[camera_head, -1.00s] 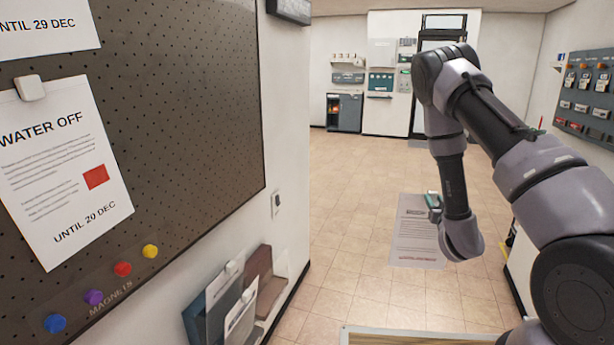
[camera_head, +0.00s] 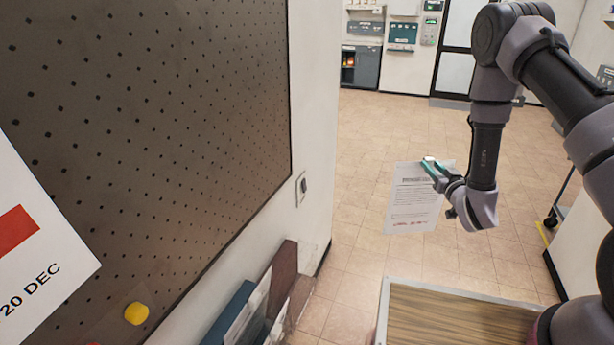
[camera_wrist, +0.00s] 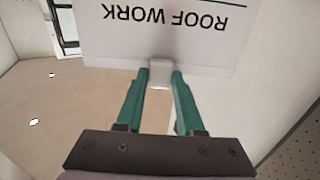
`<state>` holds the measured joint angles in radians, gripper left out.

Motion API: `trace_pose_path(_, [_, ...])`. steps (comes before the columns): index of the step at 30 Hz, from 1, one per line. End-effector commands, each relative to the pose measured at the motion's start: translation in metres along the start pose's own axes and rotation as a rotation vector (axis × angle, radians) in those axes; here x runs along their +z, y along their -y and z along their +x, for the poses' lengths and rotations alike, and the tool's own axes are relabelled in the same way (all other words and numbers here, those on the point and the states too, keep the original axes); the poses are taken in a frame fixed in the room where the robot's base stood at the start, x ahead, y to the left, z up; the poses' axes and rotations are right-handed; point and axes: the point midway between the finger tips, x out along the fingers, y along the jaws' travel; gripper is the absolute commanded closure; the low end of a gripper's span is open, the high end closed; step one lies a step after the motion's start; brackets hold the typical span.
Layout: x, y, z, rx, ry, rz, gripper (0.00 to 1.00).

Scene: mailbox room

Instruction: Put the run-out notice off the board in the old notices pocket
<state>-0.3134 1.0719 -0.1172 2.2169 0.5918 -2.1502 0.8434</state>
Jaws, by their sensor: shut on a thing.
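My gripper (camera_head: 430,168) has teal fingers and is shut on a white clip (camera_wrist: 160,73) at the edge of a white notice (camera_head: 412,205). The notice hangs below it over the tiled floor, clear of the board. In the wrist view the notice (camera_wrist: 165,38) reads "ROOF WORK" upside down; its date cannot be read. The dark perforated board (camera_head: 190,120) fills the left. Another notice (camera_head: 35,245), with a red patch and "20 DEC", is on it. Low on the wall are holders or folders (camera_head: 265,300), partly cut off; no pocket label is legible.
A yellow magnet (camera_head: 136,313) sits low on the board. A wall switch (camera_head: 301,188) is right of the board. A wood-topped surface (camera_head: 460,318) with a pale rim is at the bottom. Open tiled floor (camera_head: 360,180) lies beyond, with a dark cabinet (camera_head: 360,66) at the back.

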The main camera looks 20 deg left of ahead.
Motion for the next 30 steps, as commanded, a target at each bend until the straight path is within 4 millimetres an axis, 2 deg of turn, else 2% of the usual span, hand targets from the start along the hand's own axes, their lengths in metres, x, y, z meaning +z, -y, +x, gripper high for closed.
trace_pose_path(1, [0.004,0.031,0.007,-0.076,-0.001,0.002,1.0])
trace_pose_path(5, [0.009,0.109,0.015,-0.274,0.001,-0.002,1.0])
trace_pose_path(6, [0.01,0.133,0.015,-0.335,0.002,-0.003,1.0])
trace_pose_path(8, [0.01,0.169,0.014,-0.428,0.002,-0.005,1.0])
trace_pose_path(12, [0.007,0.252,0.002,-0.646,0.003,-0.009,1.0])
trace_pose_path(15, [0.003,0.304,-0.013,-0.791,0.004,-0.011,1.0])
trace_pose_path(18, [-0.003,0.345,-0.029,-0.912,0.004,-0.013,1.0])
trace_pose_path(21, [-0.007,0.374,-0.043,-1.001,0.005,-0.014,1.0])
trace_pose_path(24, [-0.01,0.391,-0.052,-1.055,0.005,-0.015,1.0])
trace_pose_path(30, [-0.006,0.399,-0.057,-1.083,0.007,-0.016,1.0])
